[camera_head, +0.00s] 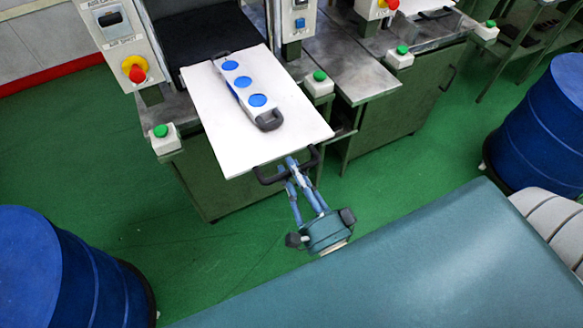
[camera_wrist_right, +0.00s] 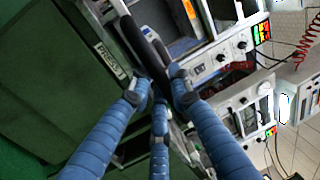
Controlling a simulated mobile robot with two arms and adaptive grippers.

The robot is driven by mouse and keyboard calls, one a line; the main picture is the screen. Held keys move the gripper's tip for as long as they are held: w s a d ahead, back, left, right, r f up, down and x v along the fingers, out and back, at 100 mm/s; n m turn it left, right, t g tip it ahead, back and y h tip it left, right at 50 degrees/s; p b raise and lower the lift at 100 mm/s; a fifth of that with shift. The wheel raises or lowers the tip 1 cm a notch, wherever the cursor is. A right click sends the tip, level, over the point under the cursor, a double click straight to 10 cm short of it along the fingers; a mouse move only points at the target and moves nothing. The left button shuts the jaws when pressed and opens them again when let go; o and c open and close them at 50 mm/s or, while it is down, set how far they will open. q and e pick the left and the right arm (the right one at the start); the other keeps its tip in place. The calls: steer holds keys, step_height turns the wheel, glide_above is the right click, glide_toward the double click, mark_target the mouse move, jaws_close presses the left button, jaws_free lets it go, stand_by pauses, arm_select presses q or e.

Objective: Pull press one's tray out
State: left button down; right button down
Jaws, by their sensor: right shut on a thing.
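Press one's tray (camera_head: 213,111) is a white plate that juts out from the press toward me, past the press table's front edge. A white mould with blue round cavities (camera_head: 238,84) and dark end handles lies on it. My right gripper (camera_head: 288,172) is shut on the tray's black front handle (camera_head: 268,180). In the right wrist view the blue fingers close around the dark handle bar (camera_wrist_right: 159,105), with a "PRESS 1" label (camera_wrist_right: 109,59) on the green cabinet beside it. My left gripper is not in view.
The press panel has a red emergency knob (camera_head: 136,73). Green buttons on white boxes stand left (camera_head: 164,137) and right (camera_head: 319,82) of the tray. Blue drums stand at lower left (camera_head: 55,270) and right (camera_head: 545,120). Green floor (camera_head: 215,240) is clear before the press.

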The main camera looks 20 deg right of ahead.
steer(key=c, duration=1.6)
jaws_free()
steer(key=s, duration=0.4)
steer(key=s+f, duration=0.1)
steer(key=s, duration=0.3)
steer(key=s+f, duration=0.1)
steer(key=s, duration=0.3)
steer(key=shift+d+f, duration=0.1)
steer(key=shift+d, duration=0.1)
steer(key=shift+w, duration=0.1)
